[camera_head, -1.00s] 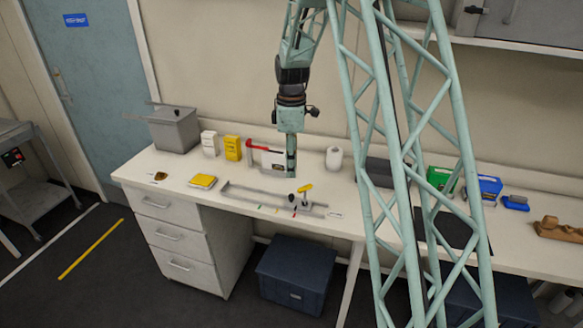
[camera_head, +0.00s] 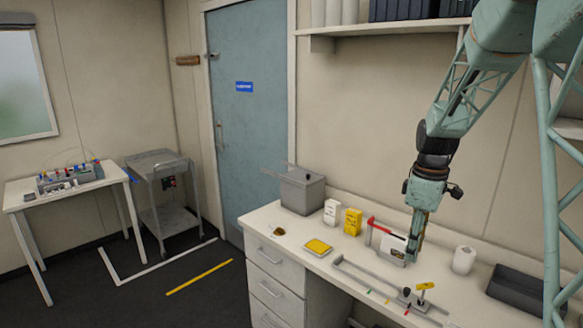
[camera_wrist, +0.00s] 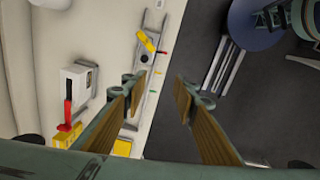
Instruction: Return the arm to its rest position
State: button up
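My arm comes down from the upper right in the head view, with my gripper (camera_head: 415,240) pointing down above the white bench (camera_head: 285,247). In the wrist view my gripper (camera_wrist: 158,92) shows two fingers with wood-coloured inner faces. They stand apart with nothing between them, and the bench edge and dark floor show through the gap. In the head view the fingertips overlap the white box with the red-handled tool (camera_head: 385,230), and I cannot tell how far apart they are in depth.
A grey rail fixture (camera_head: 375,280) with a yellow lever (camera_head: 425,286) lies on the bench. Near it are a yellow box (camera_head: 352,222), a yellow pad (camera_head: 317,247), a grey bin (camera_head: 302,190) and a white roll (camera_head: 463,260). A cart (camera_head: 165,195) and small table (camera_head: 65,190) stand left; floor between is clear.

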jog(key=s+a+r+m+t+b, duration=0.1)
jog(key=s+a+r+m, duration=0.15)
jog(key=s+r, duration=0.35)
jog(key=s+a+r+m+b, duration=0.1)
jog(key=s+a+r, duration=0.3)
jog(key=s, duration=0.4)
jog(key=s+a+r+m+t, duration=0.1)
jog(key=s+a+r+m, duration=0.15)
jog(key=s+r, duration=0.3)
jog(key=s+a+m+b, duration=0.1)
jog(key=s+a+m, duration=0.1)
jog(key=s, duration=1)
jog(key=s+a+f+m+t+b, duration=0.1)
jog(key=s+a+m, duration=0.1)
jog(key=s, duration=1.1)
jog(key=shift+s+a+f+m+b, duration=0.15)
jog(key=shift+s+a+m+b, duration=0.2)
jog(key=shift+a, duration=0.55)
